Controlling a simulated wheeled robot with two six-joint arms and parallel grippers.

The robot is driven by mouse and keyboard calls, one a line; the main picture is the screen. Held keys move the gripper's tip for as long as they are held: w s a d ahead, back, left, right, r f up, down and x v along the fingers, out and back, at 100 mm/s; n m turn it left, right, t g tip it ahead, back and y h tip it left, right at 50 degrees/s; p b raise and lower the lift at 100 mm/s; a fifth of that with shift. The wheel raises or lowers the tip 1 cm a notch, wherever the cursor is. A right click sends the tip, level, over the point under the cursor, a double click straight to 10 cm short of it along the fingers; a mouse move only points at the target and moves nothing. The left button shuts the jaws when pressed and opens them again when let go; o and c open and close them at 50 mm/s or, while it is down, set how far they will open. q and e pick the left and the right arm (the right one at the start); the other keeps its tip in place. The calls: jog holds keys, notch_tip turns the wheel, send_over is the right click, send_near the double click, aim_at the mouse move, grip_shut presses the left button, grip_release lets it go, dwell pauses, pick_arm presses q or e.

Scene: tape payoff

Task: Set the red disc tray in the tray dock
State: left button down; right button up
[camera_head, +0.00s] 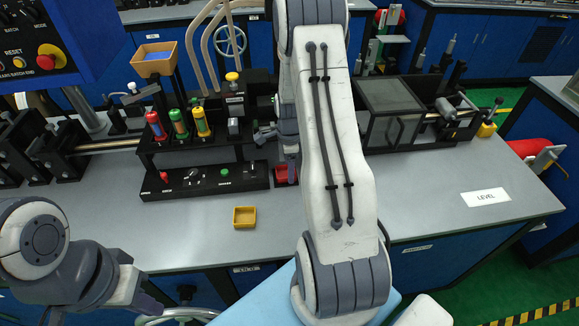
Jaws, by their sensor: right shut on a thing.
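The red disc tray (284,175) shows as a small red patch at the right end of the black control base, partly hidden behind my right arm. My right gripper (290,158) is mostly hidden behind the same arm, just above the red tray, and is shut on it. Whether the tray touches the surface below cannot be seen. No tray dock can be made out clearly; the area beside the tray is covered by my arm. My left gripper (148,298) is low at the left, in front of the bench, far from the tray; its fingers are unclear.
A small yellow tray (244,217) sits on the grey bench (430,205) near its front edge. Red, green and yellow capped cylinders (178,124) stand in a black rack. A dark clear-lidded box (388,105) stands behind my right arm. The bench's right part is clear around the LEVEL label (486,197).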

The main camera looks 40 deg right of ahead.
jog(key=shift+f, duration=0.15)
jog(key=o, duration=1.3)
